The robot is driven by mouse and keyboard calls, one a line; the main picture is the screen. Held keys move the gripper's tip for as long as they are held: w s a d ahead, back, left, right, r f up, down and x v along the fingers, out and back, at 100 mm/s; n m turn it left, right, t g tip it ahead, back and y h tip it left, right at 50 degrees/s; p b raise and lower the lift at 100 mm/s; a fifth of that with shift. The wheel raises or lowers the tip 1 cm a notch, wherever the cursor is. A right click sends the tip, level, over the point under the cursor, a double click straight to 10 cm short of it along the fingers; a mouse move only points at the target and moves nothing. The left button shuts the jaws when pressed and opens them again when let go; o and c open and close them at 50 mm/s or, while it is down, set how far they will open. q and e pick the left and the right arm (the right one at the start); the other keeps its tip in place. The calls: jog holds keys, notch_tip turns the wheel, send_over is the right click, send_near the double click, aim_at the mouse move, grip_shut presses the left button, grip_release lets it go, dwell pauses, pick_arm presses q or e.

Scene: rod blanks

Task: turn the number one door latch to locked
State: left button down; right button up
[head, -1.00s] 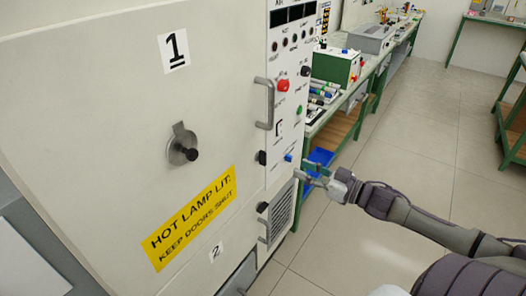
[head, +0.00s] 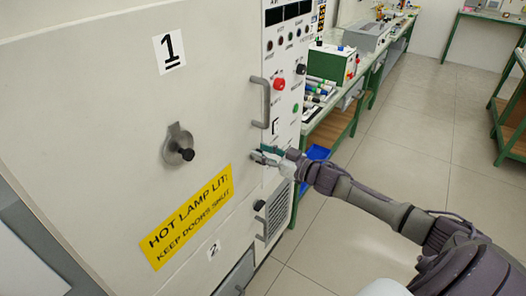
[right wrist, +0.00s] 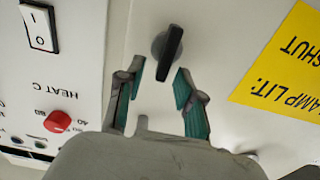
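The number one door (head: 100,120) is a large pale panel, closed, with a "1" label (head: 169,51). Its black latch (right wrist: 168,44) shows in the right wrist view as a round base with a flat lever, nearly upright there and slightly tilted. In the head view my right gripper hides the latch at the door's right edge. My right gripper (head: 264,156) is at that edge. In the right wrist view its two teal-padded fingers (right wrist: 160,82) are apart, with the latch just beyond and between their tips. Nothing is held. My left gripper is not in view.
A grey handle (head: 262,102) stands out above my right gripper. Below are a second black latch (head: 259,205) and a lower handle (head: 262,228). The control panel has a red knob (head: 279,84) and a rocker switch (right wrist: 39,26). A round cover with black knob (head: 178,146) is mid-door.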

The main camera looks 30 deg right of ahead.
aim_at(249, 159)
grip_shut()
jog(key=shift+a+n, duration=0.1)
jog(key=shift+n, duration=0.3)
jog(key=n, duration=0.4)
jog(key=a+f+n+b, duration=0.1)
jog(key=n, duration=0.3)
jog(key=a+n+b, duration=0.1)
jog(key=n, duration=0.2)
jog(key=shift+s+f+n, duration=0.25)
jog(key=shift+s+n, duration=0.15)
jog(key=n+b, duration=0.1)
jog(key=n, duration=0.1)
jog(key=f+n+b, duration=0.1)
jog(key=n, duration=0.2)
jog(key=shift+a, duration=0.1)
jog(key=shift+n, duration=0.4)
grip_release()
